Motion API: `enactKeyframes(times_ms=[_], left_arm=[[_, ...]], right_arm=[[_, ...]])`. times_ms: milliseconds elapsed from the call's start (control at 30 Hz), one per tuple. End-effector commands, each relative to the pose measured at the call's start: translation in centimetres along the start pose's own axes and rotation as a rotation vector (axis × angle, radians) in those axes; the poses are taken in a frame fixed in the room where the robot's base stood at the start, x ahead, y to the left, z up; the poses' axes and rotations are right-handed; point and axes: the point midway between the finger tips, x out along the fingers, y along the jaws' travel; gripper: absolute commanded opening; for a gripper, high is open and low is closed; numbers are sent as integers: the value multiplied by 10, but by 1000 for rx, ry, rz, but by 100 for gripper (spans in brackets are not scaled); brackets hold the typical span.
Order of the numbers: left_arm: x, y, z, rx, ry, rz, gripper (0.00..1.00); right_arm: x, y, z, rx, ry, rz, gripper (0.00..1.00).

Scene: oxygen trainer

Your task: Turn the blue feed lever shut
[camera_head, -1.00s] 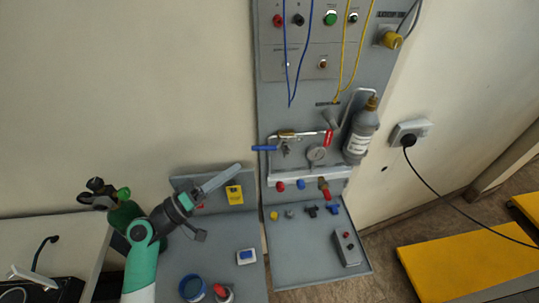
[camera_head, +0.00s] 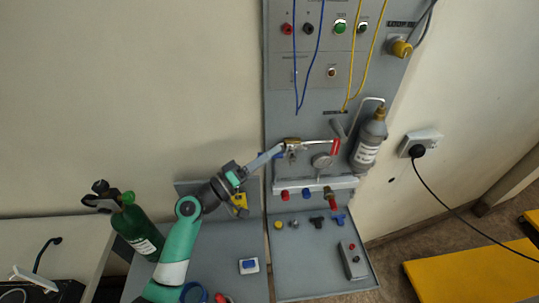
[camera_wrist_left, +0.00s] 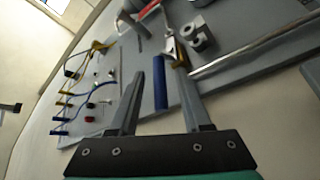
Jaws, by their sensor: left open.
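The blue feed lever (camera_wrist_left: 160,84) shows in the left wrist view as a straight bar between the two fingers of my left gripper (camera_wrist_left: 150,98). The fingers are apart, with a gap on the left of the lever; the right finger is close to it, and I cannot tell if it touches. In the head view my left gripper (camera_head: 268,157) reaches up to the pipework on the grey panel and hides most of the lever. A little blue (camera_head: 279,155) shows at the fingertips. My right gripper is not in view.
A red lever (camera_head: 335,147), a pressure gauge (camera_head: 321,162) and a grey bottle (camera_head: 368,142) are right of the gripper. Blue and yellow cords (camera_head: 352,80) hang above. A green cylinder (camera_head: 138,229) stands left of my arm. The wall left of the panel is clear.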

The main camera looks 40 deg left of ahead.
Motion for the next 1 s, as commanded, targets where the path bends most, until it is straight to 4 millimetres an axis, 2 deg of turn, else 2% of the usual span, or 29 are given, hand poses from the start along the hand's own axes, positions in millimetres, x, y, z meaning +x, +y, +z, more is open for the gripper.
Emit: enactKeyframes(times_ms=[233,267,500,1000], left_arm=[[2,0,0,0,0,-1,48],[2,0,0,0,0,-1,45],[2,0,0,0,0,0,2],[1,0,0,0,0,0,0]], right_arm=[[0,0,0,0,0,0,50],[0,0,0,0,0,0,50],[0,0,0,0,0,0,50],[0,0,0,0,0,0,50]])
